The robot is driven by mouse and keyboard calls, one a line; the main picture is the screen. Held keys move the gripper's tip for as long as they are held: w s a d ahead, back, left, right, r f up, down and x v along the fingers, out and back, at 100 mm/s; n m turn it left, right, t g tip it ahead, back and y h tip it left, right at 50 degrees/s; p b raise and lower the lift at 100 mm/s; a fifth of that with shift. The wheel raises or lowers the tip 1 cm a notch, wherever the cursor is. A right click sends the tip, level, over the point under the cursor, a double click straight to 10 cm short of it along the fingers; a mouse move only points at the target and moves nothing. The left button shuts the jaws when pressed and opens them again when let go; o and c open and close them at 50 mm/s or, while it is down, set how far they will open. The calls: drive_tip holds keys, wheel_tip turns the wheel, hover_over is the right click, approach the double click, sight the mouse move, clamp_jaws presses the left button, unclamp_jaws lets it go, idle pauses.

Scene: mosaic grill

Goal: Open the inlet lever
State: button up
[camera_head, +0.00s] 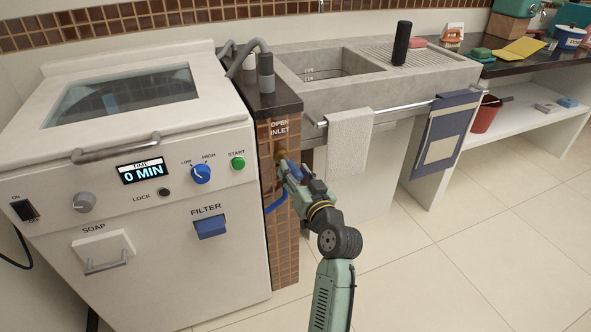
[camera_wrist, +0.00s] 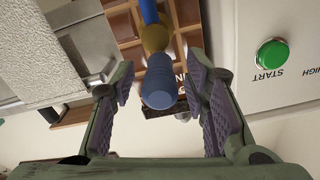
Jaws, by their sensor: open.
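The inlet lever has a blue handle (camera_wrist: 158,85) in the wrist view, in front of a brass valve body (camera_wrist: 155,38). Its end points towards the camera. In the head view, the brass fitting (camera_head: 281,154) shows just below the "OPEN INLET" label on the tiled pillar, and my gripper hides most of the lever. My gripper (camera_head: 284,166) is open at the pillar's front. In the wrist view, its fingers (camera_wrist: 162,92) stand on either side of the blue handle, with visible gaps and no clear contact.
The white washing machine (camera_head: 190,262) stands left of the tiled pillar (camera_head: 287,262). A blue hose (camera_head: 275,204) runs beside the valve. A white towel (camera_head: 349,142) hangs on the sink's rail at right. The floor (camera_head: 430,270) at lower right is clear.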

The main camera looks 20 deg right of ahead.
clamp_jaws()
idle(0.6)
idle(0.3)
